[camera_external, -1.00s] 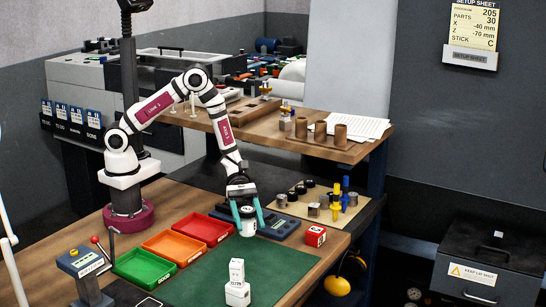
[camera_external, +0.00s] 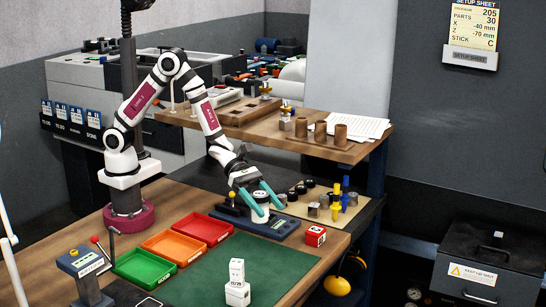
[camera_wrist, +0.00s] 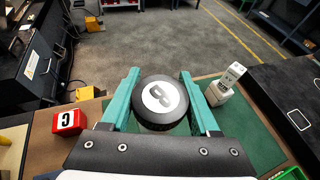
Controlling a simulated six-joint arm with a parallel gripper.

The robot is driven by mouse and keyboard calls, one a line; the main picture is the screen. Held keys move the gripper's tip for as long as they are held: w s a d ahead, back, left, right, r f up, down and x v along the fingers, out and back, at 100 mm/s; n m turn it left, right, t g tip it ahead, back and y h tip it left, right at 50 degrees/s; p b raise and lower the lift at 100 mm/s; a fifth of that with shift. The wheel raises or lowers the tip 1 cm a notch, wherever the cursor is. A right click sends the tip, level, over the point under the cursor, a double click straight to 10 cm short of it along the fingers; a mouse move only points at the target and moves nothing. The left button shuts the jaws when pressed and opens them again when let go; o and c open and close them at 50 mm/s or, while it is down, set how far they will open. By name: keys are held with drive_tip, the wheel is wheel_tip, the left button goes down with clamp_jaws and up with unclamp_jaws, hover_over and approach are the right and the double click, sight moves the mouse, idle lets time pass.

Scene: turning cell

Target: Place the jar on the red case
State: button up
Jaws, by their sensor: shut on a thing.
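The jar is held above or in front of the blue-grey device; the exact gap cannot be told. The red case (camera_external: 316,236) is a small red box with white labels, on the bench right of the jar. In the wrist view it is at left (camera_wrist: 68,121), apart from the gripper.
The blue-grey device (camera_external: 280,230) lies by the jar. Red, orange (camera_external: 173,246) and green trays stand left. A stack of white boxes (camera_external: 237,285) stands on the green mat (camera_external: 275,262). Several black and metal pieces lie on the tan board (camera_external: 338,215) behind.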

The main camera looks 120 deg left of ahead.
drive_tip(key=w+a+r+n+y, duration=0.3)
drive_tip(key=w+a+n+y, duration=0.1)
drive_tip(key=w+a, duration=0.15)
hover_over(316, 236)
drive_tip(key=w+a, duration=0.1)
drive_tip(key=a, duration=0.2)
wheel_tip(316, 236, down, 7)
drive_tip(key=shift+w+d+f+t+y, duration=0.15)
drive_tip(key=shift+f+t, duration=0.1)
drive_tip(key=shift+f, duration=0.7)
drive_tip(key=shift+f+t+y, duration=0.15)
drive_tip(key=shift+f+t, duration=0.1)
drive_tip(key=shift+f, duration=0.7)
drive_tip(key=shift+f, duration=0.2)
drive_tip(key=o, duration=1.4)
drive_tip(key=shift+o, duration=0.2)
